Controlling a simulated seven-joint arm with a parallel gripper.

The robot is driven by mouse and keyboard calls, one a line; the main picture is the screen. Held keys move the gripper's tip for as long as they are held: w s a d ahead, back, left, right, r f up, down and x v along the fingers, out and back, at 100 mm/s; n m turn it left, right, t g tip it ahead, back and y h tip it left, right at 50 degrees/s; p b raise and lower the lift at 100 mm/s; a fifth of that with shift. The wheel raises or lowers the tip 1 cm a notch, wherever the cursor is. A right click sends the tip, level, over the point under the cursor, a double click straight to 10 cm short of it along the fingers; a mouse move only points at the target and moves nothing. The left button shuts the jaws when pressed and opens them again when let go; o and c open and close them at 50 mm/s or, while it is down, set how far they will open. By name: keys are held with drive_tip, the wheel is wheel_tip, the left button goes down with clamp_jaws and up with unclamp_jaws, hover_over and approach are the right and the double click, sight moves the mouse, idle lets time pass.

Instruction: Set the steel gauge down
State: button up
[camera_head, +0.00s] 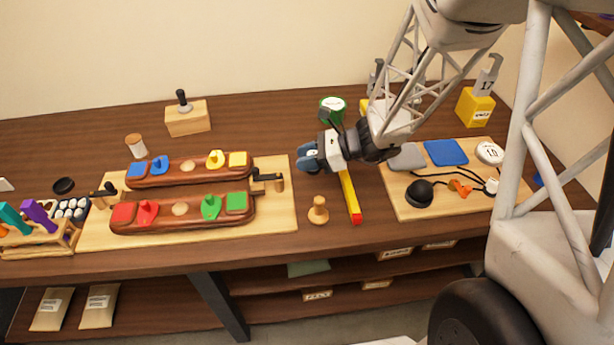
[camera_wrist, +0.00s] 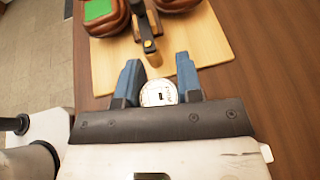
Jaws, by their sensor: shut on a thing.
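My gripper (camera_head: 309,157) is over the table, just right of the light wooden board. In the wrist view its blue fingers (camera_wrist: 159,70) are shut on a round, pale disc with small dark print and a dark rectangular mark, which I take to be the steel gauge (camera_wrist: 158,92). The fingers stand on either side of it.
The board (camera_head: 275,215) holds two brown saddle-like pieces with coloured blocks. A wooden peg (camera_head: 318,212) and a yellow bar with a red end (camera_head: 349,195) are near my gripper. A second board (camera_head: 420,208) with pads and small parts lies right. Bare table shows between the boards.

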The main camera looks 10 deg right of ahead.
drive_tip(key=shift+f, duration=1.15)
drive_tip(key=shift+f, duration=0.15)
drive_tip(key=shift+f, duration=1.95)
drive_tip(key=shift+f, duration=0.1)
drive_tip(key=o, duration=1.1)
drive_tip(key=shift+c, duration=0.2)
drive_tip(key=shift+d, duration=0.1)
drive_tip(key=shift+v, duration=6)
